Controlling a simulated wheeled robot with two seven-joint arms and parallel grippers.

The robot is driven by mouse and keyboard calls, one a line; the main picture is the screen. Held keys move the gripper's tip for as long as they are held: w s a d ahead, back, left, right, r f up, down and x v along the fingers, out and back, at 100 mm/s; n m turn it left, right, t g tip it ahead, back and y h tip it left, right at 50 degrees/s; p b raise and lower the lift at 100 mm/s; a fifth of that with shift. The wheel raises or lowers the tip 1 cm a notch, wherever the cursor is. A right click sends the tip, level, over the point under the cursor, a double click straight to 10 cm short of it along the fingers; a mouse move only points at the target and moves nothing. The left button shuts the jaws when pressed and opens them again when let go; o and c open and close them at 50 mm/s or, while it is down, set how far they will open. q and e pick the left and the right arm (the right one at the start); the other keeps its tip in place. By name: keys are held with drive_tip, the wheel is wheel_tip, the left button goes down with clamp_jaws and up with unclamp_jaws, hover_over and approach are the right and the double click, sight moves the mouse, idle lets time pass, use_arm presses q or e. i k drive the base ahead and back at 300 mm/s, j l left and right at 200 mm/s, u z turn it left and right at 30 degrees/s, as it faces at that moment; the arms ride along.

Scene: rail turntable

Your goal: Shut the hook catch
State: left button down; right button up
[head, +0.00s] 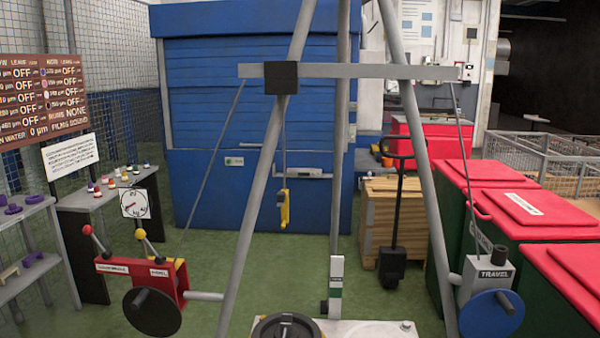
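A small yellow hook (284,208) hangs from a thin line below the black block (281,78) on the grey crossbeam (350,71), near the middle of the head view. It hangs free in front of the blue shutter, well above the green floor. Its catch is too small to make out, so I cannot tell whether it is open or shut. Neither of my grippers is in view.
A red lever box (158,275) with a black wheel stands at left, and a grey "TRAVEL" box (486,275) with a blue wheel at right. A white platform (365,329) lies below. Red-lidded bins (535,208) fill the right.

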sight(280, 196)
drive_tip(key=i+l, duration=0.25)
drive_tip(key=i, duration=0.15)
drive_tip(key=i+l, duration=0.25)
drive_tip(key=i, duration=0.2)
drive_tip(key=u, duration=0.05)
